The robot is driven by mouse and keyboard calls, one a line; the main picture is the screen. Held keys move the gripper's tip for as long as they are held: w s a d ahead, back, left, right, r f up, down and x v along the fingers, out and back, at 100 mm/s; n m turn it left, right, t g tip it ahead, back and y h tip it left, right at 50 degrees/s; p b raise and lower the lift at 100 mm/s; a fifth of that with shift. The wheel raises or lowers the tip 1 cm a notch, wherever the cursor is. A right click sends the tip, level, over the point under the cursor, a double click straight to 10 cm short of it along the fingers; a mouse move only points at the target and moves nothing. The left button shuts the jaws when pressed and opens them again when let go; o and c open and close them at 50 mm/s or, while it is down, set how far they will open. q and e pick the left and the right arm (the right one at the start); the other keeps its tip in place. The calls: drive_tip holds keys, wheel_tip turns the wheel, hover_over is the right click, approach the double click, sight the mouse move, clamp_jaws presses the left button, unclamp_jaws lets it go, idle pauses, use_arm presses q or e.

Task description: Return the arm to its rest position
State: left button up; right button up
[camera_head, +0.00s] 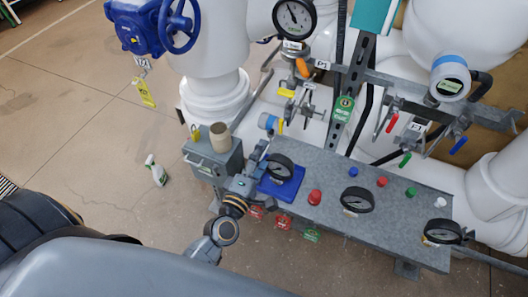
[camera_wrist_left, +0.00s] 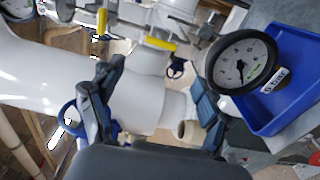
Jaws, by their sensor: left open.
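My left gripper (camera_head: 256,162) is over the left end of the grey panel, next to a blue tray (camera_head: 284,186) with a black-rimmed gauge (camera_head: 280,168) in it. In the left wrist view its two dark fingers (camera_wrist_left: 155,105) are spread wide with nothing held between them. The blue tray (camera_wrist_left: 295,70) and the gauge (camera_wrist_left: 241,62) show right of the fingers there, apart from the gap between them. My left arm reaches up to the panel from the lower middle of the head view. My right gripper is not in view.
The grey panel (camera_head: 330,222) carries further gauges and coloured buttons. A grey box (camera_head: 213,165) with a beige cylinder (camera_head: 220,138) stands left of the gripper. A spray bottle (camera_head: 156,170) is on the floor. White pipes and valves fill the back; the left floor is mostly clear.

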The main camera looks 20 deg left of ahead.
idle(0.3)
use_arm(q)
drive_tip(key=s+d+f+m+g+h, duration=0.2)
drive_tip(key=s+d+m+g+h, duration=0.5)
drive_tip(key=m, duration=0.6)
drive_tip(key=s+a+f+m+g+y, duration=0.3)
drive_tip(key=s+a+m+g+y, duration=0.5)
drive_tip(key=s, duration=0.5)
wheel_tip(320, 180, down, 26)
drive_tip(key=s+a+r+n, duration=0.1)
drive_tip(key=s+a, duration=0.1)
drive_tip(key=s+a+f+g, duration=0.2)
drive_tip(key=s+f, duration=1.4)
drive_tip(key=f, duration=0.1)
drive_tip(key=shift+s+a+f, duration=0.25)
drive_tip(key=shift+s+f, duration=0.05)
drive_tip(key=shift+f, duration=0.1)
